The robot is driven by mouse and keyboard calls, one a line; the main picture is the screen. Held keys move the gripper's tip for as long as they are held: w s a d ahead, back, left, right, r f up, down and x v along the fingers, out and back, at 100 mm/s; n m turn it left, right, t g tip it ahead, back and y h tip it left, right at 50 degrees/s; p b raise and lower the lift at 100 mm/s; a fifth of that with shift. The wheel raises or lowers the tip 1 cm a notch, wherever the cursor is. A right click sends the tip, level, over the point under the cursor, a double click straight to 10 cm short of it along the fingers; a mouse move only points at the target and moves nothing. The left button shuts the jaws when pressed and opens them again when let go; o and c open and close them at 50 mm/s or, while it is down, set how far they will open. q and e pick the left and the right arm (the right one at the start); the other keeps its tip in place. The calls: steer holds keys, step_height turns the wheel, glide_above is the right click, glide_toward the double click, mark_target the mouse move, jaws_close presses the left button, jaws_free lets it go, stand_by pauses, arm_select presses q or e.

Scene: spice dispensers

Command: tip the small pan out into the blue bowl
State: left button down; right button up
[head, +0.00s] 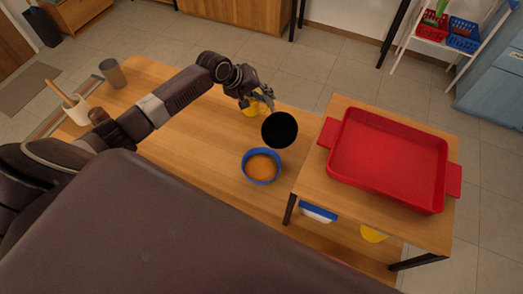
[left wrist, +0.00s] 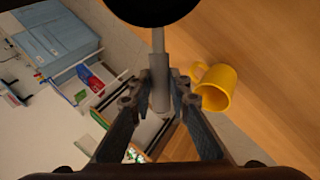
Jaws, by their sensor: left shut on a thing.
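The small pan (head: 279,130) is black and round, held above the table and a little behind the blue bowl. Its dark face is toward the head camera, and I cannot make out anything in it. My left gripper (head: 262,98) is shut on the pan's handle; the handle between the fingers also shows in the left wrist view (left wrist: 159,88), with the pan's dark underside or rim at the top. The blue bowl (head: 247,170) stands upright on the wooden table and holds an orange-brown content (head: 262,167). My right gripper is not in view.
A yellow mug (left wrist: 214,87) stands on the table behind the pan, partly hidden in the head view. A red tray (head: 390,155) sits on the higher side table to the right. A grey cup (head: 112,73) stands at the far left.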

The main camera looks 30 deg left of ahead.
arm_select(q)
steer(key=shift+w+d+f+g, duration=0.15)
steer(key=shift+w+g, duration=0.05)
steer(key=shift+w, duration=0.2)
steer(key=shift+w+d+f+g, duration=0.1)
steer(key=shift+w+d+g, duration=0.1)
steer(key=shift+w, duration=0.2)
steer(key=w+d+f+g+y+b, duration=0.25)
steer(key=w+f+g+b, duration=0.3)
steer(key=b, duration=0.55)
steer(key=shift+t+h, duration=0.45)
steer(key=r+p, duration=0.4)
steer(key=r, duration=0.1)
steer(key=shift+w+d+r+p, duration=0.15)
steer(key=shift+w+r+p, duration=0.05)
steer(key=shift+p, duration=0.2)
